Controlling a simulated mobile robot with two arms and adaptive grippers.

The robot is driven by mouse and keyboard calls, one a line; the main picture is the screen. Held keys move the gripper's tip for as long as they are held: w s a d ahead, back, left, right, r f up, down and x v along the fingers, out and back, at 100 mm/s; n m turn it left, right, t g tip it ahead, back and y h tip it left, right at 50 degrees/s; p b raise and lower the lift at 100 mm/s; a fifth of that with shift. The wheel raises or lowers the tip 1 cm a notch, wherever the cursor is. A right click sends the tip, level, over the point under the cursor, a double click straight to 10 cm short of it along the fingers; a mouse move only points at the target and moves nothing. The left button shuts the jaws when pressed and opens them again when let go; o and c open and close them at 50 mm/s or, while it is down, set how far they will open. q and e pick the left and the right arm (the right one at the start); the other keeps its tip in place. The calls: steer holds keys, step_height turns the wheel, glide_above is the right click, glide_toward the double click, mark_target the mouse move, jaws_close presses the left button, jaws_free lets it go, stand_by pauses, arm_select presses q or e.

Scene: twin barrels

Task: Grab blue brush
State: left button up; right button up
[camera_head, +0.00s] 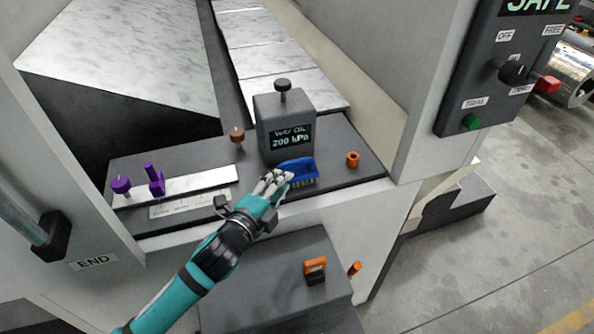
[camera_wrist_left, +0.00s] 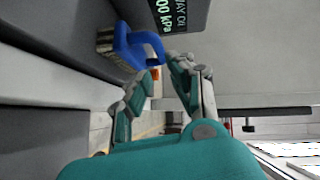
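The blue brush (camera_head: 299,167) lies on the dark machine ledge, in front of the grey gauge box, with its pale bristles down. It also shows in the left wrist view (camera_wrist_left: 126,43), with its curved blue handle towards my fingertips. My left gripper (camera_head: 272,181) is at the brush's left end in the head view. In the left wrist view its two fingers (camera_wrist_left: 161,70) are apart, and the handle is just beyond or at the tips. I cannot tell whether they touch. My right gripper is in neither view.
The gauge box (camera_head: 284,125), reading 200 kPa, stands right behind the brush. An orange ring (camera_head: 352,159) is to its right. Purple knobs (camera_head: 155,181) and a brown knob (camera_head: 237,136) are to the left. An orange-topped item (camera_head: 315,268) sits on the lower step.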

mark_target(296, 164)
arm_select(q)
steer(key=x, duration=0.3)
steer(key=shift+w+d+p, duration=0.1)
steer(key=shift+w+p, duration=0.2)
steer(key=p+x, duration=0.1)
steer(key=x, duration=0.3)
steer(key=shift+w+d, duration=0.15)
steer(key=shift+w, duration=0.1)
steer(key=shift+w+d, duration=0.1)
steer(key=shift+w, duration=0.05)
steer(key=shift+c, duration=0.7)
jaws_close()
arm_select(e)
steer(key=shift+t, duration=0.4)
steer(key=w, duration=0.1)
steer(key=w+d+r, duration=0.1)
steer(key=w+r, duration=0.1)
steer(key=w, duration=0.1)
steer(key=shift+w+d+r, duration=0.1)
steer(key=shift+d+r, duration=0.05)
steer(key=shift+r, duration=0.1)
